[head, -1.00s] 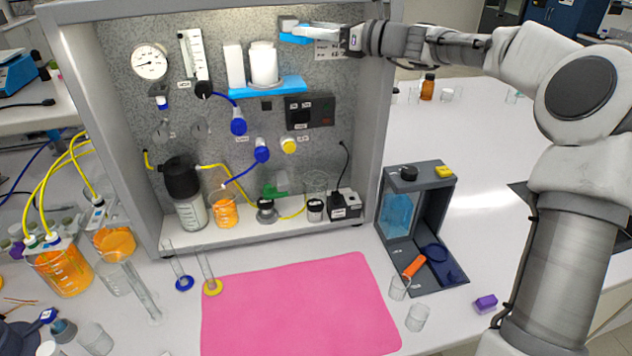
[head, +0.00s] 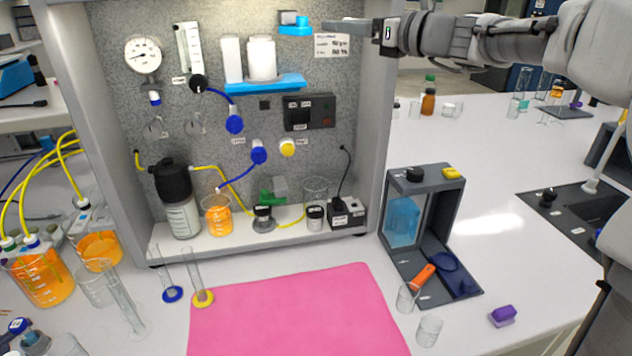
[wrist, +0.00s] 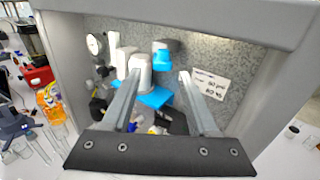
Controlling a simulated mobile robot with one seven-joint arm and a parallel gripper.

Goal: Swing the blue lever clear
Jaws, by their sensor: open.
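A blue piece with a grey block on it (head: 296,29) is fixed high on the rig's back panel; I take it for the blue lever. It also shows in the wrist view (wrist: 162,58), beyond and between my fingers. My gripper (head: 326,26) is to the right of it in the head view, its fingers pointing left, with a small gap between. In the wrist view my gripper (wrist: 160,74) is open with nothing between its fingers. Other blue handles, an upper one (head: 235,124) and a lower one (head: 259,153), sit lower on the panel.
A blue shelf (head: 270,84) with white canisters is below left of the lever. A white label (head: 332,46) is right of it. The rig's right side wall (head: 374,130) and top edge (wrist: 190,20) frame the space. A pink mat (head: 300,315) lies in front.

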